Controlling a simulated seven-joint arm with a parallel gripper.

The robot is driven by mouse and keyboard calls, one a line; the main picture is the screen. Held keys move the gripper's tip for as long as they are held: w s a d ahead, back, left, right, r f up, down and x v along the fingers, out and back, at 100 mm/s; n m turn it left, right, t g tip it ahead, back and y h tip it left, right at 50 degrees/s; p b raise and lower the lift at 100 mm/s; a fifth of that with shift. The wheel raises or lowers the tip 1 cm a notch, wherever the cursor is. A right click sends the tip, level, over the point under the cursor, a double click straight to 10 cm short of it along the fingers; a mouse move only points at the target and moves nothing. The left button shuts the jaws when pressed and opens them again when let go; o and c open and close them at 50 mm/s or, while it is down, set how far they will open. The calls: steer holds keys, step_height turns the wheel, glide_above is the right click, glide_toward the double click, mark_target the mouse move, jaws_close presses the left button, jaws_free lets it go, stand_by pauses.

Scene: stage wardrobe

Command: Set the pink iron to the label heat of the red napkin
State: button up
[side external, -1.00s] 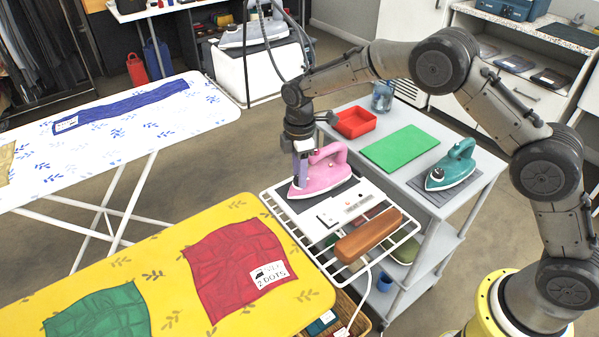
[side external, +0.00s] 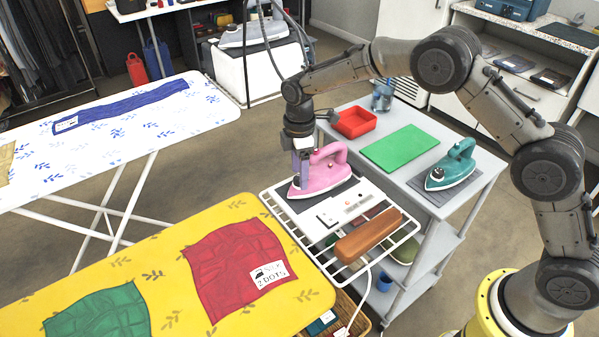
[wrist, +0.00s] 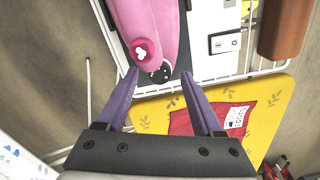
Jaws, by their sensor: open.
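The pink iron (side external: 322,172) rests on a dark pad on the white wire rack at the end of the yellow board. Its round dark dial with white marks (wrist: 160,72) shows at the near end of the iron in the wrist view. My gripper (wrist: 160,75) is open, with its two purple fingers on either side of the dial; I cannot tell whether they touch it. In the side view my gripper (side external: 301,178) points down at the iron. The red napkin (side external: 225,262) lies on the yellow board. Its white label (side external: 270,274) shows an iron symbol and "2 DOTS".
A brown wooden block (side external: 368,236) and a white switch panel (side external: 340,208) are beside the iron. A teal iron (side external: 452,168), green mat (side external: 400,148) and red tray (side external: 355,122) are on the grey cart. A green napkin (side external: 100,315) lies on the yellow board.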

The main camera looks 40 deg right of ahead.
step_height(320, 180, up, 13)
steer(key=shift+r, duration=0.15)
steer(key=shift+d, duration=0.1)
stand_by(0.3)
steer(key=s+d+r+m+t, duration=0.1)
steer(key=s+d+r, duration=0.1)
steer(key=r, duration=0.4)
steer(key=s+d+r+t, duration=0.1)
steer(key=s+d+r, duration=0.1)
steer(key=r, duration=0.4)
steer(key=s+d+r+m+t, duration=0.1)
steer(key=s+d+r+m, duration=0.15)
steer(key=s, duration=0.35)
steer(key=s+d+r+m+t, duration=0.1)
steer(key=s+d+r, duration=0.1)
steer(key=s+r, duration=0.35)
steer(key=s+d+f+m+t, duration=0.1)
steer(key=s+d+f+m, duration=0.1)
steer(key=s, duration=0.5)
steer(key=s+d+f+m+t, duration=0.1)
steer(key=s+f+m, duration=0.15)
steer(key=s, duration=0.55)
steer(key=s+f+m, duration=0.5)
steer(key=f, duration=0.3)
steer(key=shift+s+d+f, duration=0.2)
steer(key=shift+s+f, duration=0.05)
steer(key=shift+f, duration=0.1)
